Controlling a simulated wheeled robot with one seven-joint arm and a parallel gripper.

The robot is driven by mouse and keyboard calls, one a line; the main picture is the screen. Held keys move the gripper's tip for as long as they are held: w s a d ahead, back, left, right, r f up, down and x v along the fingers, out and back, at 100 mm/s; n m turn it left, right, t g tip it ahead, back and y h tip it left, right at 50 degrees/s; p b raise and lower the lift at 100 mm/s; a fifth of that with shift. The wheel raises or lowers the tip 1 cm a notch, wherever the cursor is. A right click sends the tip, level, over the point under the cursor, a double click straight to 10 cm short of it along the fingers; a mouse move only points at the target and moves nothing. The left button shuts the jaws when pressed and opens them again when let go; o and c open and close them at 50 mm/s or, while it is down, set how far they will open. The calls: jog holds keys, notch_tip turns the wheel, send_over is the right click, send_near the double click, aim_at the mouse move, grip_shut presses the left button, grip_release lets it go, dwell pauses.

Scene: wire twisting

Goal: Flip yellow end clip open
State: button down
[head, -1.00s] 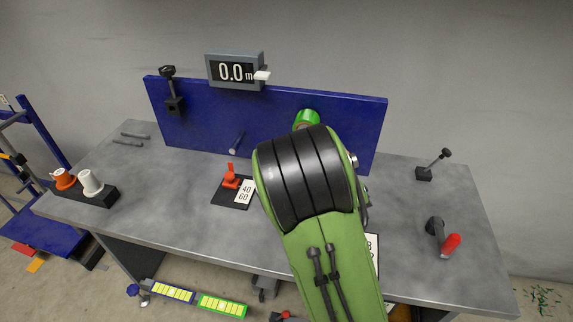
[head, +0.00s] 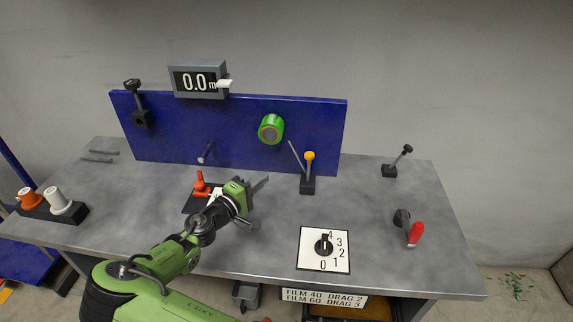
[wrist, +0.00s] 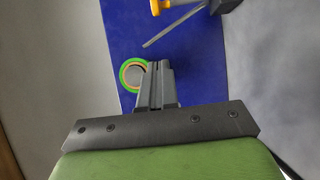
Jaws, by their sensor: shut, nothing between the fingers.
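The yellow-topped clip (head: 309,157) stands on a black post and base (head: 308,186) at the back of the table, in front of the blue panel. A thin grey rod (head: 297,156) leans up and left beside it. In the wrist view the yellow part (wrist: 163,5) is at the top edge, partly cut off, with the rod (wrist: 172,26) below it. My gripper (head: 263,182) is shut and empty, left of the clip and apart from it, with its fingers pointing right. The shut fingers (wrist: 157,72) also show in the wrist view.
A green roll (head: 271,129) is mounted on the blue panel (head: 225,120). A dial plate (head: 310,262) lies front right of my gripper. A red lever (head: 200,182) is close behind my wrist. A red-handled lever (head: 416,234) and a black-knobbed lever (head: 398,160) stand at the right.

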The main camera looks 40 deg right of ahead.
send_near(308, 157)
jog(key=w+d, duration=0.4)
jog(key=w, duration=0.2)
jog(key=s+d, duration=0.2)
jog(key=shift+s+d+f+b, duration=0.25)
jog(key=shift+s+f+b, duration=0.05)
jog(key=shift+f+b, duration=0.1)
jog(key=shift+s+r, duration=0.1)
jog(key=shift+s+d+r+m+y+p, duration=0.2)
jog(key=shift+s+d+m+y, duration=0.2)
jog(key=shift+s+m, duration=0.15)
jog(key=shift+s+d+r+m+y+p, duration=0.2)
jog(key=shift+s+d+m+y, duration=0.1)
jog(key=shift+s+d+m, duration=0.25)
jog(key=shift+s+d+f+m+t+y+b, duration=0.15)
jog(key=shift+s+d+m+y+b, duration=0.1)
jog(key=shift+s+d+m+y, duration=0.35)
jog(key=shift+s+d+f+m+t+y+b, duration=0.2)
jog(key=shift+s+d+m+y, duration=0.2)
jog(key=shift+s+m, duration=0.35)
jog(key=shift+s+d+f+m+t+y+b, duration=0.15)
jog(key=shift+s+d+m+y+b, duration=0.2)
jog(key=shift+s+m+y, duration=0.3)
jog(key=shift+d+h, duration=0.1)
jog(key=shift+h, duration=0.15)
jog(key=shift+r, duration=0.1)
